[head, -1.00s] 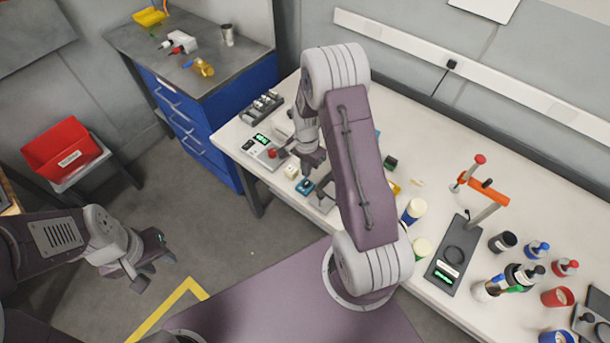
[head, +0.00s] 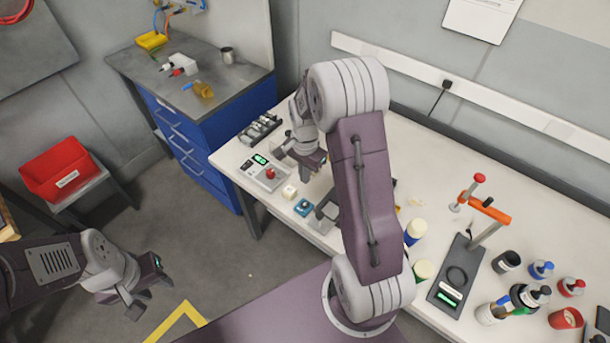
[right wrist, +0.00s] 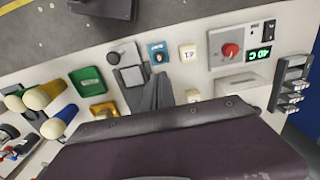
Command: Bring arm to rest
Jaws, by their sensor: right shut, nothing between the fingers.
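My right arm reaches up over the white workbench (head: 455,175) with its elbow high. Its gripper (head: 314,166) hangs above the far left part of the bench, near the grey control box with a red knob (head: 268,173), and is shut and empty. In the right wrist view the same control box (right wrist: 237,47) is at the upper right. My left gripper (head: 140,292) is low at the left, over the floor and away from the benches; its finger gap is not clear.
A blue switch box (head: 304,207) and a cream button box (head: 289,191) sit near the bench's front edge. A stand with an orange arm (head: 485,207), bottles and cups are at the right. A blue drawer cabinet (head: 215,140) and red bin (head: 63,170) stand left.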

